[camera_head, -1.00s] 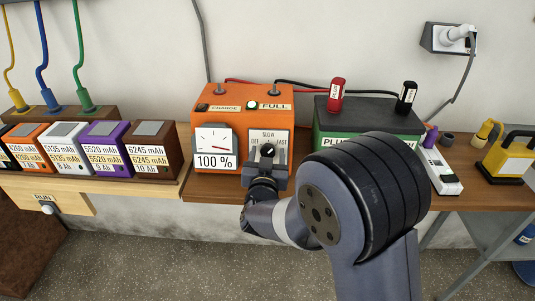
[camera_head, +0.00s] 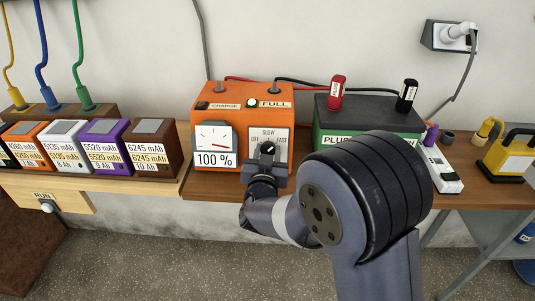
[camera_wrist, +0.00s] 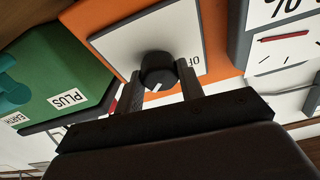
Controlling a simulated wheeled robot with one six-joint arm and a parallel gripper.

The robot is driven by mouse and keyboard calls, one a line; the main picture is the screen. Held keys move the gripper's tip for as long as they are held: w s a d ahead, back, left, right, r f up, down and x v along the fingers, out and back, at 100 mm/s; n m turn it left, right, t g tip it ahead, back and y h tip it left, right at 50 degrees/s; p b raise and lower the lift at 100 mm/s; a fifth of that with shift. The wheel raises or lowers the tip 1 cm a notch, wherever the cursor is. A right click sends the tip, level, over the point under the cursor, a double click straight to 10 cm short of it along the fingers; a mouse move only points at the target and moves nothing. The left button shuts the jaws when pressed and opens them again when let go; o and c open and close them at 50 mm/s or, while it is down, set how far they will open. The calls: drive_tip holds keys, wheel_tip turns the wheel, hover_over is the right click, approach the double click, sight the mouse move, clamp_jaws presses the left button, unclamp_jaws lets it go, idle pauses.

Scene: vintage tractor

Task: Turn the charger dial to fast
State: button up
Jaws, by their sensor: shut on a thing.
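The orange charger (camera_head: 222,130) stands on the bench with a needle gauge reading 100 %. Its light dial plate (camera_head: 283,136) is marked OFF at left, SLOW at top and FAST at right. The black dial knob (camera_head: 267,147) has a white mark; exactly which label the mark points at is hard to tell. My gripper (camera_head: 266,158) reaches in from below and is shut on the knob. In the wrist view the knob (camera_wrist: 158,66) sits between the two fingers of my gripper (camera_wrist: 160,86), with part of OFF showing upside down at the right.
A green battery (camera_head: 335,122) marked PLUS, with red and black clamps, stands right of the charger. Several battery packs (camera_head: 150,155) stand at the left. A white power strip (camera_head: 441,170) and a yellow-black object (camera_head: 506,157) lie at the right.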

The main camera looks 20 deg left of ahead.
drive_tip(key=shift+f+m+h+b, duration=0.2)
drive_tip(key=shift+m+h+b, duration=0.1)
drive_tip(key=shift+m+b, duration=0.55)
drive_tip(key=shift+r+m+h, duration=0.25)
drive_tip(key=shift+m+h, duration=0.25)
drive_tip(key=shift+m, duration=0.45)
drive_tip(key=o, duration=1)
drive_tip(key=s, duration=0.3)
drive_tip(key=s+d, duration=0.1)
drive_tip(key=s, duration=0.6)
drive_tip(key=shift+s+d+b, duration=0.15)
drive_tip(key=shift+s+b, duration=0.25)
drive_tip(key=shift+w, duration=0.15)
